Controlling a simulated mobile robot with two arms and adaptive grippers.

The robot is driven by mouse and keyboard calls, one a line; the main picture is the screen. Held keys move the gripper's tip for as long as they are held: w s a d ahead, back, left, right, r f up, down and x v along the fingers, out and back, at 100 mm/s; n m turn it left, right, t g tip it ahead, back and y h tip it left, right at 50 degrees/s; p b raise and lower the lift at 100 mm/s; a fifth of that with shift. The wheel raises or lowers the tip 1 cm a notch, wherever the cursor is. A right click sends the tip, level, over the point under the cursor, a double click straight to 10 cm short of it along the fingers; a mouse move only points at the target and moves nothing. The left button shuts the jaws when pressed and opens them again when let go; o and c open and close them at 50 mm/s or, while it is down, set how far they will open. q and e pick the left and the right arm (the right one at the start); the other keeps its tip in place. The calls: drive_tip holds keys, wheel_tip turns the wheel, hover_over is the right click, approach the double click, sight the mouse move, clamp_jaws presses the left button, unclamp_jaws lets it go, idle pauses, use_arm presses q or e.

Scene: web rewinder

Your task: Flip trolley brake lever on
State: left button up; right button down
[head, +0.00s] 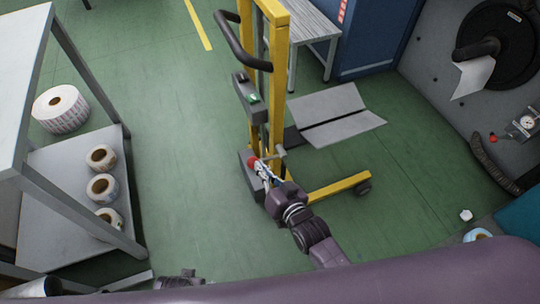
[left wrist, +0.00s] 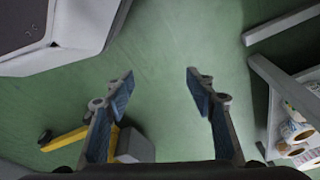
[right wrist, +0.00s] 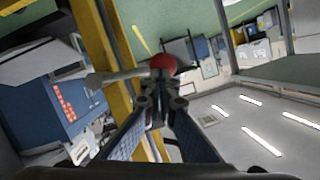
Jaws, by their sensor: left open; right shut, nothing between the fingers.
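The yellow trolley (head: 276,70) stands upright in the head view, with a black handle (head: 236,45) at its top. A brake lever with a red ball knob (head: 252,161) sits low on its mast. In the right wrist view the red knob (right wrist: 163,63) ends a grey rod (right wrist: 115,76) just beyond the fingertips. My right gripper (head: 262,172) is shut and empty, its tips (right wrist: 160,97) close to the knob; I cannot tell whether they touch. My left gripper (left wrist: 158,80) is open and empty above the green floor. Part of the yellow trolley leg (left wrist: 68,139) shows beside it.
A grey rack (head: 75,165) with several label rolls (head: 102,157) stands at the left. Grey sheets (head: 335,115) lie behind the trolley. The machine panel (head: 435,75) with a black reel is at the right. Green floor is clear left of the trolley.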

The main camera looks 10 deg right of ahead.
use_arm(q)
drive_tip(key=shift+s+a+f, duration=0.2)
drive_tip(key=shift+s+f, duration=0.6)
drive_tip(key=shift+f, duration=0.25)
use_arm(e)
drive_tip(key=shift+a+f+n+h, duration=0.1)
drive_tip(key=shift+f+n+h, duration=0.45)
drive_tip(key=shift+f, duration=0.65)
drive_tip(key=shift+a+f+n+h, duration=0.1)
drive_tip(key=shift+f+n+h, duration=0.15)
drive_tip(key=shift+f+n, duration=0.75)
drive_tip(key=shift+f+m, duration=0.25)
drive_tip(key=shift+f, duration=0.05)
drive_tip(key=v, duration=1.2)
drive_tip(key=shift+d+f, duration=0.1)
drive_tip(key=shift+f, duration=0.05)
